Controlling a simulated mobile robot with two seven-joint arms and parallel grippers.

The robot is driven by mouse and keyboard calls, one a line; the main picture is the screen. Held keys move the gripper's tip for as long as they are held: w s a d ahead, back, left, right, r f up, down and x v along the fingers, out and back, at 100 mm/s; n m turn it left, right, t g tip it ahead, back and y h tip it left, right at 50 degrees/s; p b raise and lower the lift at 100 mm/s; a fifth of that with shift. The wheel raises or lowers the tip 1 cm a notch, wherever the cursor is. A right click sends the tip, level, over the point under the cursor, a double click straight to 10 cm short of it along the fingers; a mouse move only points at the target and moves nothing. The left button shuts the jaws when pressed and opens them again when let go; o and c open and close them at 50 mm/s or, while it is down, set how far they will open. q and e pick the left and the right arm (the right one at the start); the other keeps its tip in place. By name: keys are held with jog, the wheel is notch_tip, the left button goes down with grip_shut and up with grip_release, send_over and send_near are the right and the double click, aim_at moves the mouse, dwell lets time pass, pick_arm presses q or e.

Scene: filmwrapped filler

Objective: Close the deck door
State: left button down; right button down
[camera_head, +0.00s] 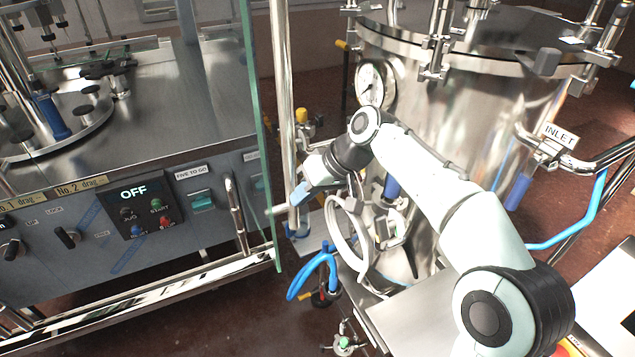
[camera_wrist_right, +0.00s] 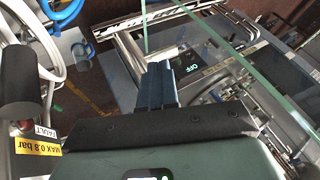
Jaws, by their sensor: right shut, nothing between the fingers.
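The deck door is a clear glass panel (camera_head: 268,150) with green edges, seen almost edge-on in the head view. It stands swung out at the right end of the machine deck. Its green edge (camera_wrist_right: 232,52) crosses the right wrist view. My right gripper (camera_head: 291,212) is beside the door's lower part, on its right side. In the right wrist view its dark blue fingers (camera_wrist_right: 157,80) are together and empty. A short metal rod (camera_wrist_right: 164,54) shows just beyond the fingertips; I cannot tell whether they touch it. My left gripper is not in view.
The machine's control panel (camera_head: 140,215) reads OFF, with a vertical metal handle (camera_head: 236,212) at its right end. A steel tank (camera_head: 470,120) with a gauge stands to the right of the door. White and blue hoses (camera_head: 318,272) hang close to my right gripper.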

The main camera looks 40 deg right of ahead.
jog(key=a, duration=0.1)
jog(key=w+a, duration=0.1)
jog(key=a, duration=0.2)
jog(key=shift+w+a+f, duration=0.15)
jog(key=shift+w+f, duration=0.05)
jog(key=shift+f, duration=0.15)
